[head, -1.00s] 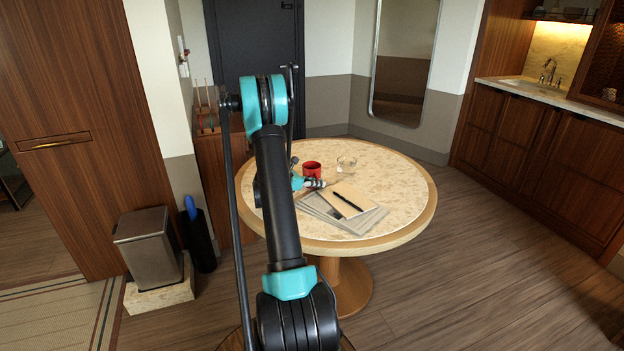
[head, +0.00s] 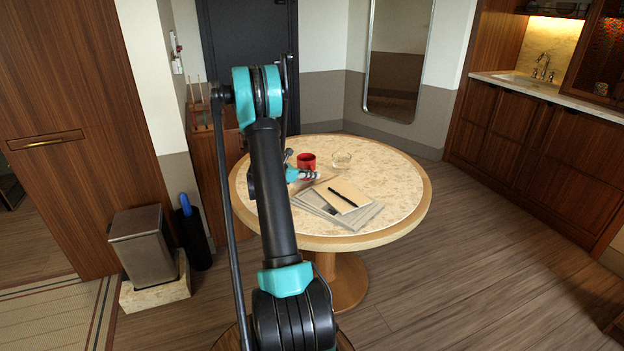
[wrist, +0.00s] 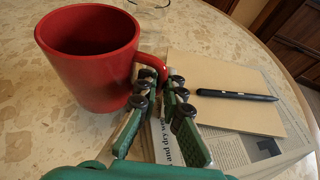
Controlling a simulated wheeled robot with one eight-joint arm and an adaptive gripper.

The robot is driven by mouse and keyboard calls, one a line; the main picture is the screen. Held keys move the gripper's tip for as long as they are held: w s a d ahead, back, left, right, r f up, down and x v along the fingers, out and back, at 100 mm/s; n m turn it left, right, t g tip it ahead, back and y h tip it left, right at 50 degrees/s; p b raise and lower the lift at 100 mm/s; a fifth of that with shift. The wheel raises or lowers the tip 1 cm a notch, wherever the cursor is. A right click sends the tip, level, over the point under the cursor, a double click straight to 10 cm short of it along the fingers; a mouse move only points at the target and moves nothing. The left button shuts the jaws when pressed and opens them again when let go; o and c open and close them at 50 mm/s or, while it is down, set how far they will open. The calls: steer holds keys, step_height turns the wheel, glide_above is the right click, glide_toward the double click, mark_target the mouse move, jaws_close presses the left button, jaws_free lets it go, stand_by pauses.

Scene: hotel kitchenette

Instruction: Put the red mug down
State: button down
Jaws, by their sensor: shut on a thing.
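The red mug (head: 307,160) is upright at the far part of the round table (head: 400,190). It also fills the upper left of the wrist view (wrist: 90,65), its mouth facing up and its inside looking empty. My gripper (head: 303,174) is at the mug's near side. In the wrist view my gripper (wrist: 158,85) has its two fingers closed on the mug's handle, which points towards the fingers. I cannot tell whether the mug's base touches the table or is slightly above it.
A tan notebook (head: 335,191) with a black pen (head: 343,197) lies on newspapers (head: 358,217) nearer the front. The table's right side is bare.

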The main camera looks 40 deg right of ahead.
step_height(320, 180, up, 18)
stand_by(0.3)
steer(key=shift+s, duration=0.1)
